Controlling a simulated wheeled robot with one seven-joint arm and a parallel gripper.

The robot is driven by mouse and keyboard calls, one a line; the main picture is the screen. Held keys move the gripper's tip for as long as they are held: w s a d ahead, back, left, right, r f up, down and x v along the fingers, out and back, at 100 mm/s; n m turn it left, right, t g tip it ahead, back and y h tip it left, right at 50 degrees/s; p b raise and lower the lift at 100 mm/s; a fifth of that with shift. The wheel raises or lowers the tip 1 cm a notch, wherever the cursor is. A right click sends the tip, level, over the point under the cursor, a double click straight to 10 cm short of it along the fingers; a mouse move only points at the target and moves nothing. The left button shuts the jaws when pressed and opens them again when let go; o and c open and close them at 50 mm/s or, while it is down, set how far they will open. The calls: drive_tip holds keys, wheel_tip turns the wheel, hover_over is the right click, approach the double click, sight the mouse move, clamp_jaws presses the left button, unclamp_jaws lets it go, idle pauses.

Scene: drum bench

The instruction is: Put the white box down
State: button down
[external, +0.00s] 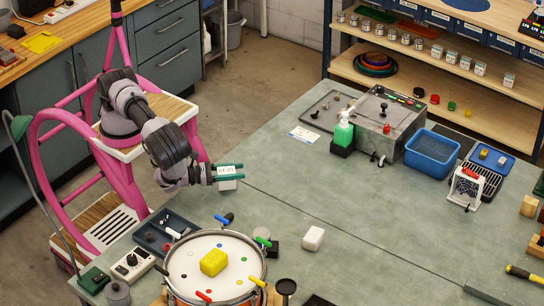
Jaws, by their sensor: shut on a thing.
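My gripper (239,171) has teal fingers and is shut on a small white box with dark marks on its face (226,170). Part of the white box also shows below the lower finger. The fingers point to the right, near the left edge of the grey bench (330,190). I cannot tell how far the box is above the bench. A second white block (313,238) lies alone on the bench, to the right of the drum.
A drum (190,268) with a yellow block (214,262) and colored clamps stands in front. A dark tray (165,232) lies beside it. A green bottle (343,133), grey machine (390,125) and blue bin (431,153) stand farther back. The middle of the bench is clear.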

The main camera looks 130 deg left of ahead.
drive_tip(key=shift+f, duration=0.75)
drive_tip(key=shift+c, duration=1.4)
unclamp_jaws()
drive_tip(key=shift+f, duration=0.1)
